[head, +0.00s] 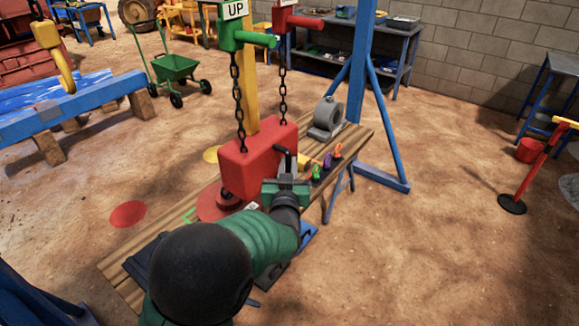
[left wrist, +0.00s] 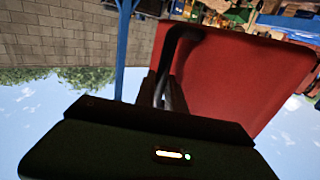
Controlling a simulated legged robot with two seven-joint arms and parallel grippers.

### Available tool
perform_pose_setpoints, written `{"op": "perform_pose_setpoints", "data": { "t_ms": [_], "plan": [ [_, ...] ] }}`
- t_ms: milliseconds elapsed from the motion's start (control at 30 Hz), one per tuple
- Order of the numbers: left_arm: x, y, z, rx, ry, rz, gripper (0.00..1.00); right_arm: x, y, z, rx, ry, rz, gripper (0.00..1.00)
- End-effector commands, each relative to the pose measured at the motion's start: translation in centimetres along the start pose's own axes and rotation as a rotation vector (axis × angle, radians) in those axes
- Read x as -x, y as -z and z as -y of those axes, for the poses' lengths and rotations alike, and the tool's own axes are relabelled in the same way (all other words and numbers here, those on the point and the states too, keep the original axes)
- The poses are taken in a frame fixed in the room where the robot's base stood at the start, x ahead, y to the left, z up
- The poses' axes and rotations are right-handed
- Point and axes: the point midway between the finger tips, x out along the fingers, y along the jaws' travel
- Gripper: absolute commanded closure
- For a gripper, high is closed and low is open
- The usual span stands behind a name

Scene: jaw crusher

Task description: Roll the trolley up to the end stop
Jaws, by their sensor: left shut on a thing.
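A red block (head: 257,160) hangs on two dark chains (head: 239,100) above a wooden bench (head: 345,150). The chains run up to a green hoist part (head: 240,38) with an "UP" sign and a similar red part (head: 290,20). My left gripper (head: 287,168) is shut on a black handle (head: 291,155) on the block's near right side. The left wrist view shows the handle (left wrist: 182,36) at the gripper's dark fingers, with the red block (left wrist: 245,75) behind. I cannot make out the trolley or the end stop. My right gripper is not in view.
A red disc (head: 215,205) lies on the bench under the block. A grey ring-shaped part (head: 327,118) and small coloured clips (head: 327,162) are further along it. A blue post (head: 361,60) stands behind. A red barrier post (head: 535,165) is right; sandy floor between is clear.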

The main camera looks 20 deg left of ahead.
Motion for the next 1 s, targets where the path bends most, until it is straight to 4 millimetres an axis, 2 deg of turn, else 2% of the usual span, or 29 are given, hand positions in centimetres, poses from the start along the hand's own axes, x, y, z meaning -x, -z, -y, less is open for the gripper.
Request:
{"op": "perform_pose_setpoints", "data": {
  "t_ms": [67,100,267,800,867,1000],
  "plan": [
    [-0.2,0.7,0.6,0.003,0.012,-0.016,1.0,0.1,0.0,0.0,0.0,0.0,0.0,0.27],
    [-0.2,0.8,0.6,0.003,0.012,-0.016,0.84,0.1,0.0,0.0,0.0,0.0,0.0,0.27],
    [-0.1,0.6,0.5,0.003,0.009,-0.013,0.64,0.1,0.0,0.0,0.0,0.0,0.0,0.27],
    [0.1,0.2,0.0,0.0,0.002,-0.004,0.64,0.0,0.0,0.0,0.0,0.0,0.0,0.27],
    [0.7,0.2,0.0,0.001,0.001,-0.005,0.64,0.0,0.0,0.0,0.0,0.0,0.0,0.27],
    [3.5,0.1,-0.1,0.001,0.0,-0.003,0.64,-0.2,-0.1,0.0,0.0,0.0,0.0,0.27]
  ]
}}
